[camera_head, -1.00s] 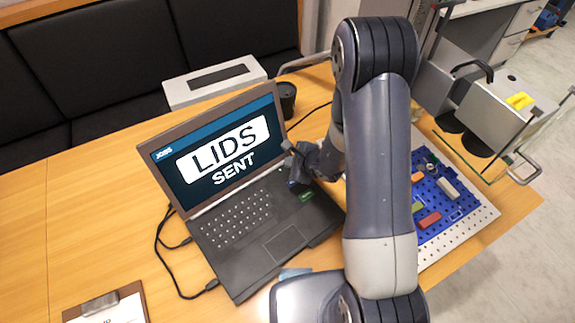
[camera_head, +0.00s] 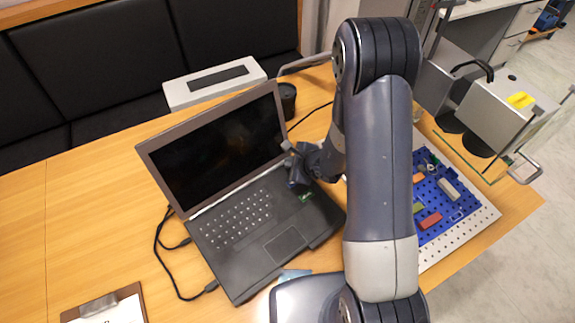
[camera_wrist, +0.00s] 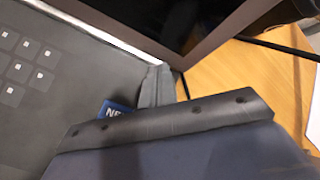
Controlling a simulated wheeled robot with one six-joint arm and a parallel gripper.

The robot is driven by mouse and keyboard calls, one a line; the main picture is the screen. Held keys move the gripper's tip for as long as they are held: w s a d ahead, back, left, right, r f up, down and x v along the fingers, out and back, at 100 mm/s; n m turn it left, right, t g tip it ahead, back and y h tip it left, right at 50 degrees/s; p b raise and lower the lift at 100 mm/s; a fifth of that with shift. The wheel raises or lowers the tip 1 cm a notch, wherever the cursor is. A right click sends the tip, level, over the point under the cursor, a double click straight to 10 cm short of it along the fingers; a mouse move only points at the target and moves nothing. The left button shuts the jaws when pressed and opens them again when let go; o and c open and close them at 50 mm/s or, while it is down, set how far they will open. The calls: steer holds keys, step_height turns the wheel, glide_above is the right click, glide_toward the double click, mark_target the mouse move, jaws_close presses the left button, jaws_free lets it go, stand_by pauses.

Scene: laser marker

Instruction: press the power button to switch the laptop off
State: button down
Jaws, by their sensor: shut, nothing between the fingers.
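The laptop (camera_head: 262,248) stands open on the wooden table, and its screen (camera_head: 222,148) is black. It also shows in the wrist view, with keys at the left (camera_wrist: 50,62) and the screen's lower corner at the top. My gripper (camera_head: 290,165) is shut and empty at the right end of the laptop's hinge, by the keyboard deck's far right corner. In the wrist view the fingertips (camera_wrist: 157,80) are close to that corner, beside the hinge strip. I cannot tell whether they touch the deck. The power button is not visible; the gripper may hide it.
A blue pegboard with coloured blocks (camera_head: 440,205) lies to the right of my arm. A grey machine with a handle (camera_head: 500,108) stands behind it. A white box (camera_head: 213,82) and a dark cup (camera_head: 287,98) are behind the laptop. Cables and a clipboard (camera_head: 105,308) lie at left.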

steer(key=shift+r, duration=0.15)
stand_by(0.3)
steer(key=shift+r+p, duration=1.5)
steer(key=shift+r, duration=1.15)
steer(key=c, duration=2.1)
jaws_free()
